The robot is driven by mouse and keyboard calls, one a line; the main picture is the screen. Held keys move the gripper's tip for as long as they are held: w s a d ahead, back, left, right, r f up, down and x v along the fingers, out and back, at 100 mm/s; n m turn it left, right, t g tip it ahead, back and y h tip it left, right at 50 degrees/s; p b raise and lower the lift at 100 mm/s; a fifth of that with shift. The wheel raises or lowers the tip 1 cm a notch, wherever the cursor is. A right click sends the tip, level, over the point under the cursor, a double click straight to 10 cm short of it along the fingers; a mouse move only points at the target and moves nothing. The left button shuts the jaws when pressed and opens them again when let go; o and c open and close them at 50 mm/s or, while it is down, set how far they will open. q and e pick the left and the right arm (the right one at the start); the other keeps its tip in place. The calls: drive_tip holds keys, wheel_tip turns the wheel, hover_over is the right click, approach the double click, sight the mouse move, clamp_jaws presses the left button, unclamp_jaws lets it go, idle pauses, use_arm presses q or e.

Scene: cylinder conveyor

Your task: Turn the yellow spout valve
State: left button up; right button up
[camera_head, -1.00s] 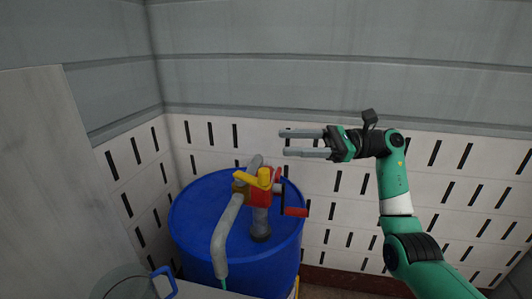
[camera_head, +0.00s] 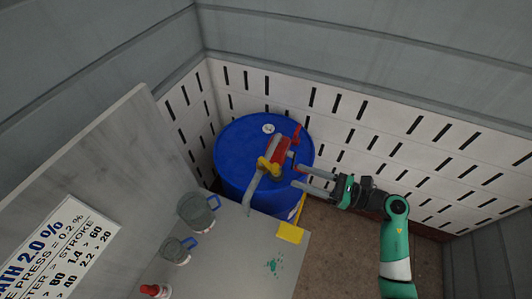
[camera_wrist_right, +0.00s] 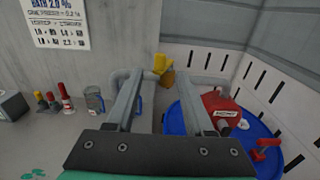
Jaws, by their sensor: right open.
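The yellow spout valve (camera_head: 264,164) sits on the grey spout pipe (camera_head: 252,190) of a red pump (camera_head: 282,150) on top of a blue drum (camera_head: 238,150). My right gripper (camera_head: 297,176) is open and empty, its fingers pointing left, just right of the valve and apart from it in the head view. In the right wrist view the yellow valve (camera_wrist_right: 161,63) shows beyond and between the two open fingers (camera_wrist_right: 155,85). My left gripper is not in view.
A grey table (camera_head: 218,255) stands left of the drum, with clear jugs with blue handles (camera_head: 198,211), a red-capped bottle (camera_head: 155,291) and a yellow block (camera_head: 290,232) at its edge. A white slotted wall (camera_head: 360,130) is close behind the drum.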

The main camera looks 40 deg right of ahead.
sight(272, 167)
drive_tip(key=p+x, duration=0.1)
drive_tip(key=x, duration=1)
drive_tip(key=shift+w+a, duration=0.15)
drive_tip(key=shift+w, duration=0.1)
clamp_jaws()
